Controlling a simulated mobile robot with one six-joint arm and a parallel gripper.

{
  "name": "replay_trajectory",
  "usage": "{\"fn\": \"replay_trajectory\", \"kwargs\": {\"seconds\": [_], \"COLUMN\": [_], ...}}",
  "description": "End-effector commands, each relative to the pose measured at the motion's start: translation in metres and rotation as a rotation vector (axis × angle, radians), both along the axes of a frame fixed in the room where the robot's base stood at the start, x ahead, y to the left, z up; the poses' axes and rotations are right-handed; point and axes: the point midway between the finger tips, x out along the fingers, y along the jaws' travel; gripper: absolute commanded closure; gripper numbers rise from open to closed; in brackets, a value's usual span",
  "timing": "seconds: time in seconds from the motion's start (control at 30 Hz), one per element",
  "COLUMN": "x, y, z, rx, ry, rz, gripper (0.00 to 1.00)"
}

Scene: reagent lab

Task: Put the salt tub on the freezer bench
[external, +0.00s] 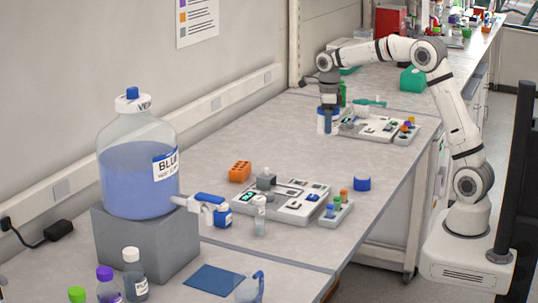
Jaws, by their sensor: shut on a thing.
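My gripper (328,118) points straight down at the far bench, close to the wall side. It is shut on a small white and blue tub (320,125), which looks like the salt tub. The gripper's fingers cover part of the tub, and its label is too small to read. The tub is upright at about bench-top level; I cannot tell whether it touches the surface. The long grey bench (290,125) runs from the front to the back of the picture. No sign marks which part is the freezer bench.
A grey and white device board (372,128) stands just right of the tub, with a green bottle (343,94) behind. Nearer are an orange rack (240,172), a second board (295,203), a blue cap (362,184) and a large blue carboy (138,170). Bare bench lies between the boards.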

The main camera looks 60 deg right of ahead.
Motion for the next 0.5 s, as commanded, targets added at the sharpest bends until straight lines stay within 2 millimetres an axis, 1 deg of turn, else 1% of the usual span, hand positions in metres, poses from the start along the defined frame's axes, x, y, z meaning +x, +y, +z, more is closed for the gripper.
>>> {"fn": "replay_trajectory", "kwargs": {"seconds": [0.03,0.17,0.27,0.37,0.47,0.5], "x": [0.005,0.016,0.027,0.039,0.049,0.052], "y": [0.010,0.034,0.062,0.099,0.146,0.167], "z": [0.001,0.003,0.004,0.005,0.006,0.006], "rx": [-0.001,-0.001,-0.001,-0.001,0.000,-0.001], "ry": [-0.001,-0.003,-0.002,-0.003,-0.003,-0.002], "rz": [0.021,0.073,0.129,0.201,0.291,0.330], "gripper": [0.74,0.74,0.74,0.74,0.74,0.74]}}
